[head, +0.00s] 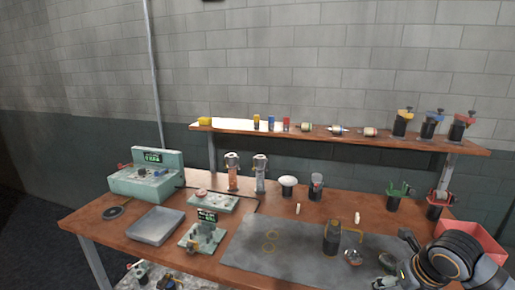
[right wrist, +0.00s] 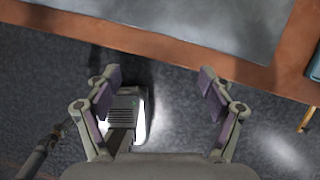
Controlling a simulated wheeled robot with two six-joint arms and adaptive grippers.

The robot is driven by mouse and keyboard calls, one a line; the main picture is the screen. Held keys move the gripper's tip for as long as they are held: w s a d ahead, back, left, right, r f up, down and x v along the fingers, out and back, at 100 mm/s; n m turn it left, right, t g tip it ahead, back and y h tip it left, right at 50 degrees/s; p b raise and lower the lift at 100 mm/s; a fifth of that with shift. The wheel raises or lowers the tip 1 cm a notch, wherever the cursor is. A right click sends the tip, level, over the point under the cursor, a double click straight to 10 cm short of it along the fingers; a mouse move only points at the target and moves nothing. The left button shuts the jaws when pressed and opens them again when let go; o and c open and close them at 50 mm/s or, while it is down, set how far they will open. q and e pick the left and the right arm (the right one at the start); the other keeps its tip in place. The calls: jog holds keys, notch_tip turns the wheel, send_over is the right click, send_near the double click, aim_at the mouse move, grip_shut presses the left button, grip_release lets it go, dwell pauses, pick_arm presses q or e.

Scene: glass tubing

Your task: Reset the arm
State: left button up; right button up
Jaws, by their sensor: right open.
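My right arm (head: 450,258) comes in at the lower right of the head view, by the right front part of the workbench. In the right wrist view my right gripper (right wrist: 158,88) is open, with its two fingers well apart and nothing between them. It is over the dark floor, just off the bench's front edge (right wrist: 180,50). The lower right corner of the head view does not clearly show the fingertips. My left gripper is in neither view.
A grey mat (head: 255,248) covers the front middle of the workbench (head: 100,222), with a dark cylinder (head: 331,238) on it. A red bin (head: 478,240) stands near my right arm. A grey tray (head: 155,226) is at left. A shelf (head: 350,137) with several small items runs behind.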

jog(key=s+a+f+m, duration=0.5)
jog(key=a+f+m, duration=0.2)
jog(key=f+m, duration=0.6)
jog(key=s+a+f+m+g+h, duration=0.15)
jog(key=s+m, duration=0.35)
jog(key=m, duration=0.6)
jog(key=s+a+f+m+t, duration=0.15)
jog(key=s+m, duration=0.35)
jog(key=m, duration=0.6)
jog(key=s+d+f+g, duration=0.1)
jog(key=d+f+g, duration=0.15)
jog(key=f, duration=2.25)
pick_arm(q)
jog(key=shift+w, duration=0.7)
pick_arm(e)
jog(key=s+d+f, duration=0.2)
jog(key=s+f, duration=1.6)
jog(key=s, duration=0.1)
jog(key=shift+s+g, duration=0.3)
jog(key=shift+g, duration=0.15)
